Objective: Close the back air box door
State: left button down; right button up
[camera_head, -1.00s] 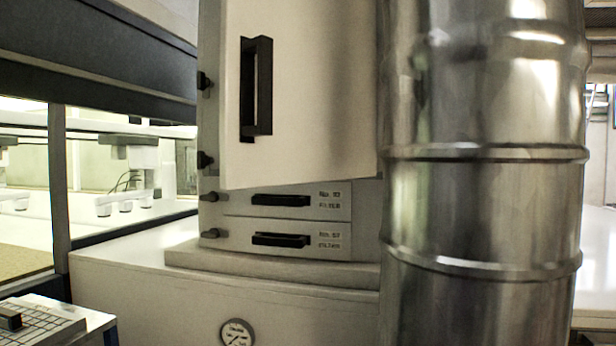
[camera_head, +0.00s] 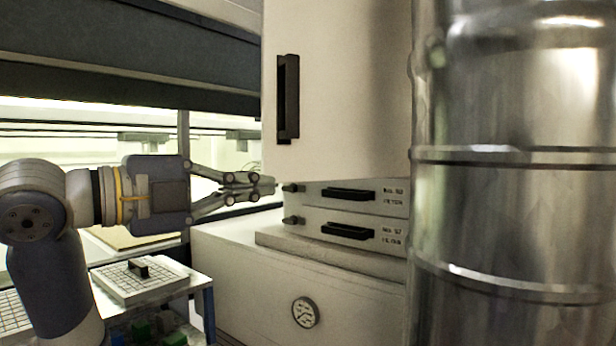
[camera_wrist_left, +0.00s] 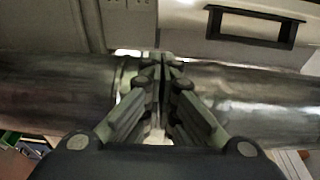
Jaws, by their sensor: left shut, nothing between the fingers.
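The back air box door (camera_head: 345,95) is a large cream panel with a black upright handle (camera_head: 288,98) near its left edge. It stands ajar, its lower left corner out in front of the box. My left gripper (camera_head: 268,184) comes in from the left, fingers shut and empty, with its tips just below that corner; I cannot tell whether they touch it. In the left wrist view the shut fingers (camera_wrist_left: 163,65) point at the gap between the door (camera_wrist_left: 190,18) and the drawer fronts, with the door handle (camera_wrist_left: 255,24) at upper right. My right gripper is not shown.
A shiny metal duct (camera_head: 510,200) stands close on the right. Below the door are two labelled filter drawers (camera_head: 300,214) with black handles. A cabinet with a round gauge (camera_head: 305,312) is underneath. A small table with a gridded tray (camera_head: 118,292) stands at lower left.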

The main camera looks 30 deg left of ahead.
aim_at(295, 177)
pick_arm(q)
jog(key=w+p, duration=0.2)
jog(key=w, duration=0.1)
jog(key=w+p, duration=0.2)
jog(key=w, duration=0.2)
jog(key=w+p, duration=0.2)
jog(key=w, duration=0.1)
jog(key=shift+w+d+r, duration=0.2)
jog(key=shift+w+r, duration=0.1)
jog(key=shift+w, duration=0.1)
jog(key=shift+w+a+f, duration=0.15)
jog(key=shift+a, duration=0.35)
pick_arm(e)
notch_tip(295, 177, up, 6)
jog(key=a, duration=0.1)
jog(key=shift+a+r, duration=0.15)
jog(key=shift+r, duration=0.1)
pick_arm(q)
jog(key=shift+d, duration=0.1)
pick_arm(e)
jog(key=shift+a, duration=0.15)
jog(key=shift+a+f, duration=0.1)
